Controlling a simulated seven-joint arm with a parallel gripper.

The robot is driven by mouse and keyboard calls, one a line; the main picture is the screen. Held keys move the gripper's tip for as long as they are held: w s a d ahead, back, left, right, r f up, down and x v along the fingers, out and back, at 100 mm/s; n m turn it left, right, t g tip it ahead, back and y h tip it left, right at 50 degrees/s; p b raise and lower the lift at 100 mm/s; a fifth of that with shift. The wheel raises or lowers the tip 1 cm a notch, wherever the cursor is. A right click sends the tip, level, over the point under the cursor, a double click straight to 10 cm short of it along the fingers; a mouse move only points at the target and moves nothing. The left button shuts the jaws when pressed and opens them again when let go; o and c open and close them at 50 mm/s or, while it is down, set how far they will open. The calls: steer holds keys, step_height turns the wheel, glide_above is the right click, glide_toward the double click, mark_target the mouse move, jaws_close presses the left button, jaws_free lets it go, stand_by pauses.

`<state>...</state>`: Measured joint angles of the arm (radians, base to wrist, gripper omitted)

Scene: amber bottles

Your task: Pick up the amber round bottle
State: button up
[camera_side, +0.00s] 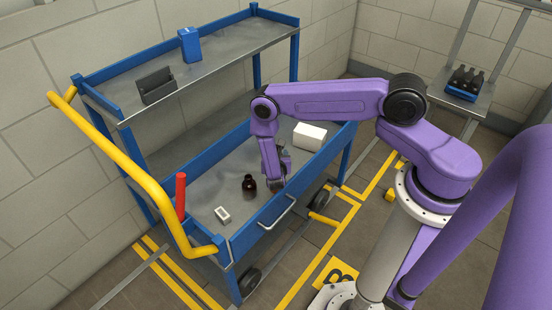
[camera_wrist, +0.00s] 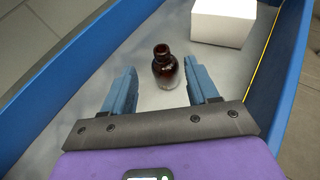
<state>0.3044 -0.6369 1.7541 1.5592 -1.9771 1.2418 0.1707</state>
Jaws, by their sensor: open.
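The amber round bottle (camera_side: 249,184) stands upright on the lower tray of the blue cart. In the wrist view the bottle (camera_wrist: 165,70) is dark brown with an open neck, and it shows between and just beyond my two fingers. My gripper (camera_wrist: 160,78) is open and empty, with one finger on each side of the bottle's line. In the side view my gripper (camera_side: 276,182) hangs low over the tray, close to the right of the bottle. The fingertips are partly hidden there, and I cannot tell whether they touch it.
A white box (camera_side: 310,136) stands behind the bottle; it also shows in the wrist view (camera_wrist: 222,24). A small white item (camera_side: 222,214) and a red upright cylinder (camera_side: 181,197) are at the left. The cart's blue side wall (camera_side: 265,222) borders the tray near my gripper.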

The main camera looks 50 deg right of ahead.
steer(key=shift+s+f+x, duration=0.1)
steer(key=shift+f+x, duration=0.1)
steer(key=shift+x, duration=1.15)
steer(key=shift+s+f+x, duration=0.1)
steer(key=shift+f+x, duration=0.15)
steer(key=shift+x, duration=1.1)
steer(key=shift+f+x, duration=0.2)
steer(key=shift+x, duration=1.15)
steer(key=shift+a, duration=0.15)
jaws_close()
